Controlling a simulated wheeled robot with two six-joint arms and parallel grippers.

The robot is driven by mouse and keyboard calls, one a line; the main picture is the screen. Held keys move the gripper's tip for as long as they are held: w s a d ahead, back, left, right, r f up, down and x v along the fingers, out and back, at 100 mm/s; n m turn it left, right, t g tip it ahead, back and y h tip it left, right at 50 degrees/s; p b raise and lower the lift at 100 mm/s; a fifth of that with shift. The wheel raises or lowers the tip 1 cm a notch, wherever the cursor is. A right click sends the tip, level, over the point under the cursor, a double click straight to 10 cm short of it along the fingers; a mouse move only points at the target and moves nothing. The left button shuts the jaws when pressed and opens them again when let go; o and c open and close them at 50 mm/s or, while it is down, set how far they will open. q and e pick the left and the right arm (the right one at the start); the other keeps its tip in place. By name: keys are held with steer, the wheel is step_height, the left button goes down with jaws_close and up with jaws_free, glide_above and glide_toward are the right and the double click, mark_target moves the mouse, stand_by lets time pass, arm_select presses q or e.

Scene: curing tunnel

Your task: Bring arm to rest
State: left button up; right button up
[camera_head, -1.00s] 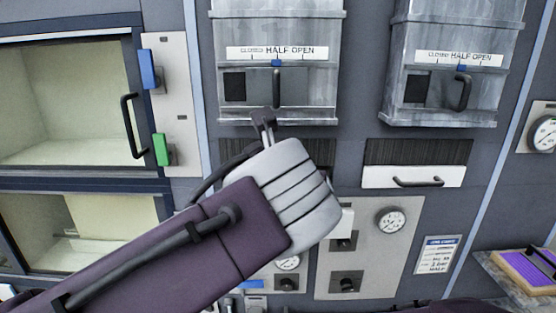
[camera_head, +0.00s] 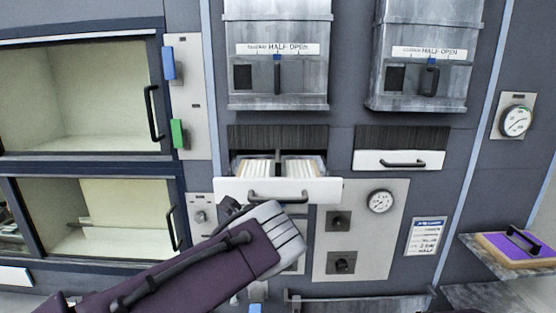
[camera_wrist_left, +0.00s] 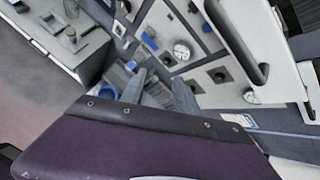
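My left arm reaches in from the lower left in the head view. Its gripper (camera_head: 232,206) is just below and left of the open drawer (camera_head: 325,190), apart from the handle as far as I can see. The left wrist view shows the two grey fingers (camera_wrist_left: 160,92) spread with a gap and nothing between them. The drawer front and its black handle (camera_wrist_left: 236,45) show at the upper right of that view. The drawer holds two clear boxes (camera_head: 305,168) with white slats. My right gripper is not in view.
A shut drawer (camera_head: 375,160) is to the right. Two grey hoods (camera_head: 300,90) marked half open hang above. Glass-fronted chambers (camera_head: 80,95) are at the left. A gauge panel (camera_head: 390,235) is right of my gripper. A purple pad (camera_head: 512,248) lies on a right-hand shelf.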

arm_select(q)
steer(key=s+a+f+n+g+b, duration=0.1)
steer(key=a+f+n+g+b, duration=0.15)
steer(key=f+n, duration=0.45)
steer(key=s+a+f+n+g+b, duration=0.1)
steer(key=a+f+n+b, duration=0.2)
steer(key=f, duration=0.8)
steer(key=s+a+f+n+g+b, duration=0.2)
steer(key=a+f+n, duration=0.2)
steer(key=f, duration=0.5)
steer(key=s+a+f+n+g+b, duration=0.1)
steer(key=s+a+f+n+b, duration=0.1)
steer(key=s+f+n, duration=0.3)
steer(key=s+a+f+n+g+h+b, duration=0.1)
steer(key=s+a+f+n+b, duration=0.1)
steer(key=f+n, duration=0.8)
steer(key=s+a+f, duration=0.1)
steer(key=s, duration=0.1)
steer(key=shift+s+a+g+b, duration=0.35)
steer(key=shift+s+b, duration=0.05)
